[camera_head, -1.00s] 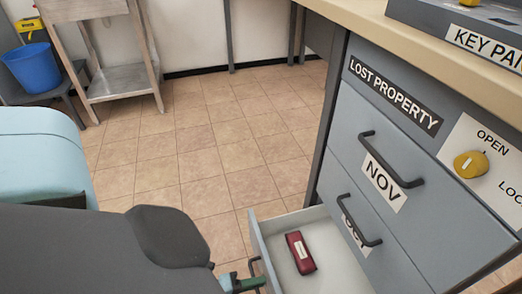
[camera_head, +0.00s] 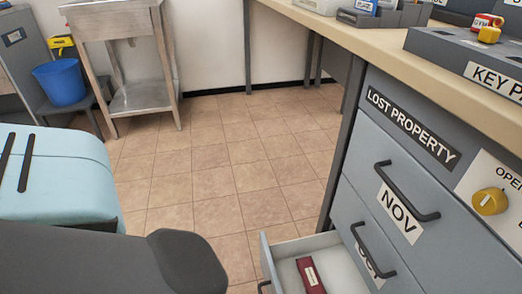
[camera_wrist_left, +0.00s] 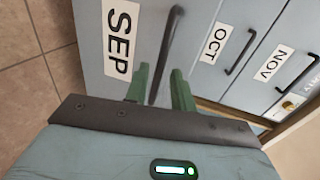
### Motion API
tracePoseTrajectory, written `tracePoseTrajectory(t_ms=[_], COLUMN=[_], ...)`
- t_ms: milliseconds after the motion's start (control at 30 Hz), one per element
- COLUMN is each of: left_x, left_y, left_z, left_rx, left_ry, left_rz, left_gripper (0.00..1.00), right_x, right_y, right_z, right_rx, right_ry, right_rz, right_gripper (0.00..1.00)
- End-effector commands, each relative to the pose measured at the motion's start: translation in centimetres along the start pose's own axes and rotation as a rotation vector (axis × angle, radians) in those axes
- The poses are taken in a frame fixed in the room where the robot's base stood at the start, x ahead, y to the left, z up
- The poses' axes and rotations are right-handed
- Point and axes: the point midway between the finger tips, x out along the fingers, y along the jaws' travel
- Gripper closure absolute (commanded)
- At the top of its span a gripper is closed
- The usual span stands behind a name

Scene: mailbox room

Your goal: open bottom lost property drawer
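The bottom drawer (camera_head: 292,246) of the grey lost property cabinet is pulled out. Inside it lies a dark red case (camera_head: 311,276). In the left wrist view its front (camera_wrist_left: 90,40) carries the label SEP and a dark upright bar handle (camera_wrist_left: 166,50). My left gripper (camera_wrist_left: 160,88) has its two green fingers apart, one on each side of the handle's lower part, with gaps visible beside the bar. In the head view the left gripper is below the frame; only my dark arm link shows. My right gripper is in neither view.
Above are the shut OCT (camera_wrist_left: 216,43) and NOV (camera_head: 400,212) drawers and a yellow knob (camera_head: 490,201). A counter with a key panel (camera_head: 460,55) tops the cabinet. A steel table (camera_head: 140,97) and blue bucket (camera_head: 59,83) stand back left. Tiled floor (camera_head: 215,185) between is clear.

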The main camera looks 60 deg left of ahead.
Motion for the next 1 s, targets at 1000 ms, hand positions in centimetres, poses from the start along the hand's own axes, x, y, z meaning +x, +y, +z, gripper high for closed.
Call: tracePoseTrajectory(t_ms=[1000], left_x=[-4.1], left_y=[-0.2], left_z=[0.1], left_rx=[0.001], left_ry=[-0.001], left_rz=[-0.003], left_gripper=[0.75], right_x=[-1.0], right_y=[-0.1], right_z=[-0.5], right_rx=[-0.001], right_ry=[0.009], right_rz=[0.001], right_gripper=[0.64])
